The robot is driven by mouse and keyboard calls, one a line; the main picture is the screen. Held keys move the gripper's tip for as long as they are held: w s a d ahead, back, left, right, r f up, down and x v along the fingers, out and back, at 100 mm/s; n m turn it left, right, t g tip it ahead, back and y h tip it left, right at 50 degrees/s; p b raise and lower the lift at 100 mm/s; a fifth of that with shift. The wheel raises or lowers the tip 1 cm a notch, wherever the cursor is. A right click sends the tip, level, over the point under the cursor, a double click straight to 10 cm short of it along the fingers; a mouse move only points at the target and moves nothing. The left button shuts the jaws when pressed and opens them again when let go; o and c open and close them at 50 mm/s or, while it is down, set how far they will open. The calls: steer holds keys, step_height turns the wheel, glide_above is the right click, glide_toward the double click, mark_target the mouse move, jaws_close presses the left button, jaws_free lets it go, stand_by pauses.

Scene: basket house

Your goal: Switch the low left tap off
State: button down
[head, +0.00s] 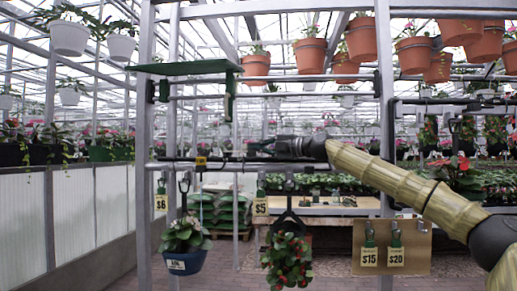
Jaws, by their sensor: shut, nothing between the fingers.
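A dark horizontal pipe (240,168) runs across the grey frame at mid height. A small yellow fitting (201,161) sits on its left part and may be the low left tap; it is too small to tell its handle position. My gripper (252,148) reaches in from the right, dark and level, with its fingers pointing left. It is shut and empty, just above the pipe and to the right of the yellow fitting. I cannot tell whether it touches the pipe.
A green shelf (185,67) and a higher pipe (285,78) are above left. A blue hanging pot (185,262) and a red-flowered hanging plant (288,260) are below. Price tags hang from the rack. Terracotta pots (255,69) hang above. Brick floor shows between.

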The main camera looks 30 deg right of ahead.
stand_by(0.8)
steer(key=s+a+b, duration=0.2)
steer(key=s+b, duration=0.1)
steer(key=s, duration=0.1)
steer(key=s+d, duration=0.1)
steer(key=d, duration=0.8)
steer(key=shift+s+d+p, duration=0.3)
steer(key=shift+s+d, duration=0.1)
steer(key=shift+a, duration=0.25)
